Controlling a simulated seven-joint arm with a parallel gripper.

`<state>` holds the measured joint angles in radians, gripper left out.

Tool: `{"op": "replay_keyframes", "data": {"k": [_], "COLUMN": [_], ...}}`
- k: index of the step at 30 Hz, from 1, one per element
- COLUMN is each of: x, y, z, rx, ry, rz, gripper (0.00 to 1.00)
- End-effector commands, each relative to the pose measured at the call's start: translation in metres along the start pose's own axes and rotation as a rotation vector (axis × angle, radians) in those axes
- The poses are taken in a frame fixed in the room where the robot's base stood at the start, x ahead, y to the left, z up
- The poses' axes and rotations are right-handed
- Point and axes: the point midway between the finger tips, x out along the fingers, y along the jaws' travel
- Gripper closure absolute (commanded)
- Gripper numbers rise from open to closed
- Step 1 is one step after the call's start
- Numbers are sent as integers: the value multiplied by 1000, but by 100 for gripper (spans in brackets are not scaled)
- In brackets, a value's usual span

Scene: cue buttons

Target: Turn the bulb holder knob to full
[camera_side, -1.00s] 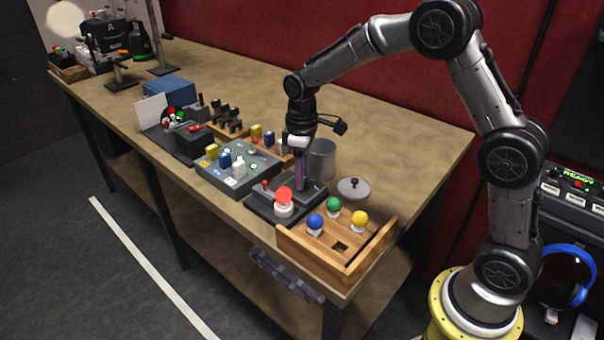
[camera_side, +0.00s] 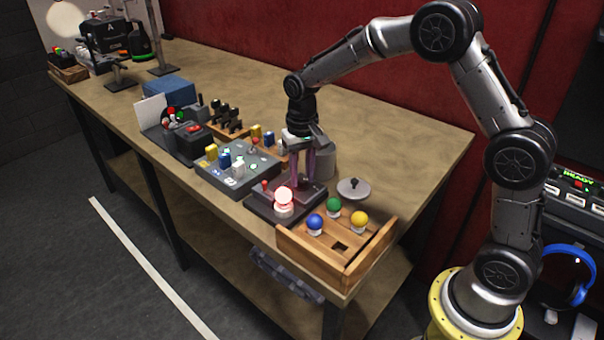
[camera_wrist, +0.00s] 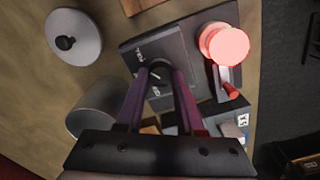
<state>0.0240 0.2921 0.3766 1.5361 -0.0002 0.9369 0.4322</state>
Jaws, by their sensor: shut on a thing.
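The bulb holder (camera_side: 258,209) is a dark grey base near the front edge of the table, with a red bulb standing in it. The bulb (camera_side: 284,196) glows bright pinkish white and also shows lit in the wrist view (camera_wrist: 226,46). The knob (camera_wrist: 158,72) is small, dark and round with a pale pointer line, on a raised panel with printed labels. My gripper (camera_side: 303,184) points down over the holder. In the wrist view its purple fingers (camera_wrist: 160,88) are shut on the knob from both sides. A red-tipped lever (camera_wrist: 230,90) sits beside the bulb.
A wooden tray (camera_side: 318,262) with blue, green and yellow bulbs stands in front right. A grey lid (camera_side: 353,188) and a grey canister (camera_side: 325,161) are close by. A grey button panel (camera_side: 236,181) lies to the left.

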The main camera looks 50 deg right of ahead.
Motion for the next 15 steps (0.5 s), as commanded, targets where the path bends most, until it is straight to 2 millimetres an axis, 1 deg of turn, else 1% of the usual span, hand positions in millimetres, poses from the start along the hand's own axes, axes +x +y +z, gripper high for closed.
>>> {"op": "replay_keyframes", "data": {"k": [7,15], "x": [-2,-2], "y": [0,0], "z": [0,0], "rx": [112,156], "ry": [1,1], "rz": [0,0], "gripper": [100,100]}}
